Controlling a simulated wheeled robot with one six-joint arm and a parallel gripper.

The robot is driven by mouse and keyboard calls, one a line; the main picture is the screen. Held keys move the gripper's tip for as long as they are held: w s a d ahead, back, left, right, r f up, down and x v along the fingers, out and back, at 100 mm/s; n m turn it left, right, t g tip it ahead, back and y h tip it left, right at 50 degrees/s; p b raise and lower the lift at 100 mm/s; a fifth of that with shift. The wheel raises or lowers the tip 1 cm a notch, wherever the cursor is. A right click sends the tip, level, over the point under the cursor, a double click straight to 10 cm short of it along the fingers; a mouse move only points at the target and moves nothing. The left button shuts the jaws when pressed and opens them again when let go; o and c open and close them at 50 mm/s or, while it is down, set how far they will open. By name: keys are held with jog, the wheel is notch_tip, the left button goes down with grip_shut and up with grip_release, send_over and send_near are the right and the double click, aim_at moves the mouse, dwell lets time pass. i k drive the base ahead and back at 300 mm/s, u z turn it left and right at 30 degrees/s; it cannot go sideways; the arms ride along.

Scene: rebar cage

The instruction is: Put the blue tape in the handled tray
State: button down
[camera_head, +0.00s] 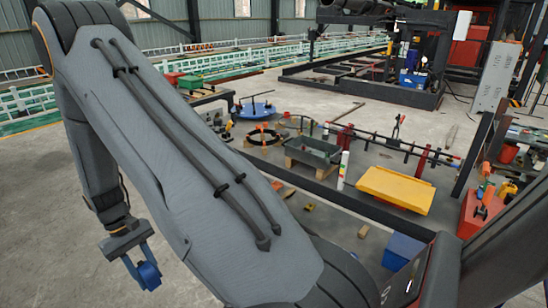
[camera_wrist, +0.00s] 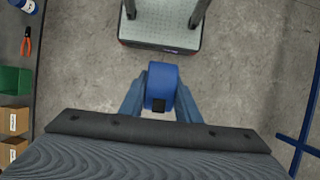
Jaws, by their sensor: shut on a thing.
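The blue tape (camera_head: 149,276) is a thick blue roll held at the end of my arm, low at the left in the head view. In the wrist view the blue tape (camera_wrist: 162,82) sits between the two blue fingers of my gripper (camera_wrist: 160,103), which are shut on it. My gripper (camera_head: 143,268) hangs over bare concrete, with nothing under the tape.
The wrist view shows a green bin (camera_wrist: 14,80), cardboard boxes (camera_wrist: 14,121) and orange pliers (camera_wrist: 27,43) at left.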

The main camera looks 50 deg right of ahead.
aim_at(322, 164)
jog(key=u, duration=0.05)
jog(key=k, duration=0.9)
jog(key=z, duration=1.4)
jog(key=i, duration=0.55)
